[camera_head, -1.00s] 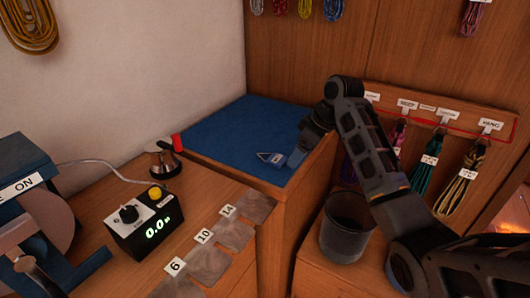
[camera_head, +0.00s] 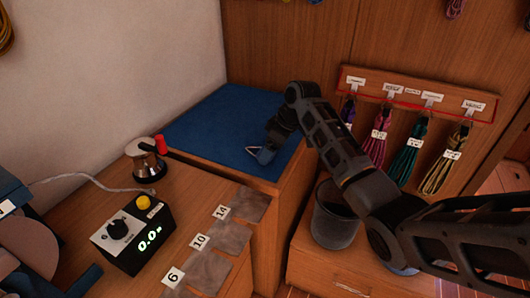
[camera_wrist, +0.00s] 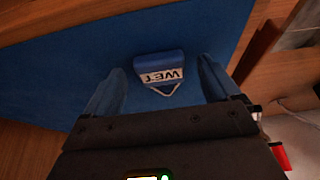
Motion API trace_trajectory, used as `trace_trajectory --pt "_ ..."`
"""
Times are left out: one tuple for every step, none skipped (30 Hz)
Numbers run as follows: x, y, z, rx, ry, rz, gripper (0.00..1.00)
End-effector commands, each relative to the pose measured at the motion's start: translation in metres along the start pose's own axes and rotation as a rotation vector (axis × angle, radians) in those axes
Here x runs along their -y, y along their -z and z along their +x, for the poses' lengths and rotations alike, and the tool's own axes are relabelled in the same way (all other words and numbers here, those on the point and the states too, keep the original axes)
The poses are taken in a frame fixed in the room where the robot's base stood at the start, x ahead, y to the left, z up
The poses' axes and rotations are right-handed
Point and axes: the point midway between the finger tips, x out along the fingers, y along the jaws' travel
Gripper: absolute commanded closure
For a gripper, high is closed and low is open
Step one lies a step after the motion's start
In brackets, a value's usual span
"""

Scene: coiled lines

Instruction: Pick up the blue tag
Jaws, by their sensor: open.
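The blue tag (camera_wrist: 158,66) lies on the blue mat (camera_wrist: 55,75). It has a white label reading "WET", upside down in the wrist view, and a pale triangular wire loop on the side towards my gripper. My gripper (camera_wrist: 162,70) is open, with one finger on each side of the tag and gaps between. In the head view my gripper (camera_head: 266,152) reaches down over the mat (camera_head: 215,115). There my gripper mostly hides the tag, and a pale loop shows beside the fingers. I cannot tell how high the fingertips are above the mat.
A dark bin (camera_head: 336,215) stands below my arm. Coiled lines hang from a labelled rack (camera_head: 420,95) at the right. A box with a green display (camera_head: 133,235), a metal pot (camera_head: 147,160) with a red part, and grey numbered patches (camera_head: 225,238) are on the wooden bench.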

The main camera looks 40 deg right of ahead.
Motion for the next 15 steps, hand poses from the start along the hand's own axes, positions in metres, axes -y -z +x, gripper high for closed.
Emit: trace_trajectory --pt "0.0001 0.0003 0.0028 0.000 0.000 -0.001 0.11" --pt "0.0002 0.0002 0.0040 0.000 0.000 -0.001 0.11" --pt "0.0002 0.0001 0.0049 0.000 0.000 -0.001 0.11" --pt "0.0002 0.0001 0.0051 0.000 0.000 -0.001 0.11" --pt "0.0002 0.0001 0.0051 0.000 0.000 -0.001 0.11" --pt "0.0002 0.0001 0.0051 0.000 0.000 -0.001 0.11" --pt "0.0002 0.0002 0.0050 0.000 0.000 -0.001 0.11" --pt "0.0002 0.0002 0.0050 -0.001 0.000 -0.001 0.11" --pt "0.0002 0.0002 0.0049 -0.001 0.000 -0.001 0.13" --pt "0.0002 0.0002 0.0049 -0.001 0.000 -0.001 0.15" --pt "0.0001 0.0002 0.0048 -0.001 0.000 -0.001 0.18" --pt "0.0001 0.0002 0.0047 -0.001 0.000 -0.001 0.22" --pt "0.0001 0.0002 0.0047 -0.001 0.000 -0.001 0.25" --pt "0.0001 0.0003 0.0047 -0.001 -0.001 -0.001 0.28" --pt "0.0001 0.0002 0.0047 -0.001 0.000 -0.001 0.32"
